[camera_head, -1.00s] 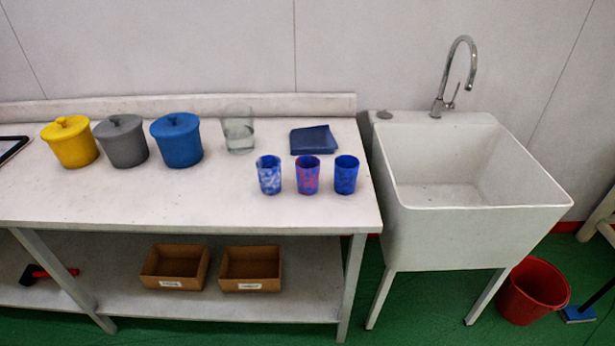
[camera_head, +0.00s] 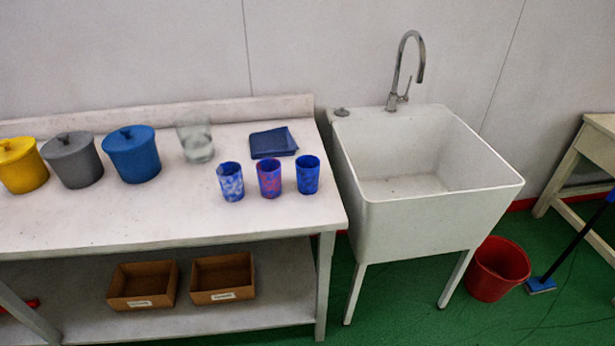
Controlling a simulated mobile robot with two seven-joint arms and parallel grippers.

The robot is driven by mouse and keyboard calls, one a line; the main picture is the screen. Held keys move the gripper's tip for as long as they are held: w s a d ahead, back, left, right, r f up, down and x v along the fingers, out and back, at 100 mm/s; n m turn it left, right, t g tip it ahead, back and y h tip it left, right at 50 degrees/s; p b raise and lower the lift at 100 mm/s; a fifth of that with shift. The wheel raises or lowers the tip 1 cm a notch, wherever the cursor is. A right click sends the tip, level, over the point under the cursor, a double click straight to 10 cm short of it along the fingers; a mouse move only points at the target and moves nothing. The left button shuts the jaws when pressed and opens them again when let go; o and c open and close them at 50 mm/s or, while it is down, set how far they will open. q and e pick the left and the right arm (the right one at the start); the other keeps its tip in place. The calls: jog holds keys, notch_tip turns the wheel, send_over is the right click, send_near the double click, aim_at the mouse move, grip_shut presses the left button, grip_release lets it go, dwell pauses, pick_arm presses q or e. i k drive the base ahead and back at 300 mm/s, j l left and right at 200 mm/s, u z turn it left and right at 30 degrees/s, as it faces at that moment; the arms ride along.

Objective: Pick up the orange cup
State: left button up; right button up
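No plainly orange cup shows. Three small cups stand upright in a row near the right end of the white table (camera_head: 130,220). The left cup (camera_head: 231,182) is blue with white patches. The middle cup (camera_head: 269,179) is blue with red-orange patches. The right cup (camera_head: 308,175) is blue with darker patches. The cups stand slightly apart from each other. Neither of my grippers is in the picture.
Yellow (camera_head: 22,168), grey (camera_head: 73,162) and blue (camera_head: 134,156) lidded pots, a clear glass (camera_head: 196,142) and a dark blue folded cloth (camera_head: 273,142) are behind. A white sink (camera_head: 430,225) stands right of the table. A red bucket (camera_head: 497,270) is on the green floor.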

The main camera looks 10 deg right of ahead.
aim_at(269, 170)
jog(key=l+z, duration=0.15)
jog(key=l, duration=0.3)
jog(key=i+l+z, duration=0.2)
jog(key=l, duration=0.25)
jog(key=l+z, duration=0.15)
jog(key=l, duration=0.3)
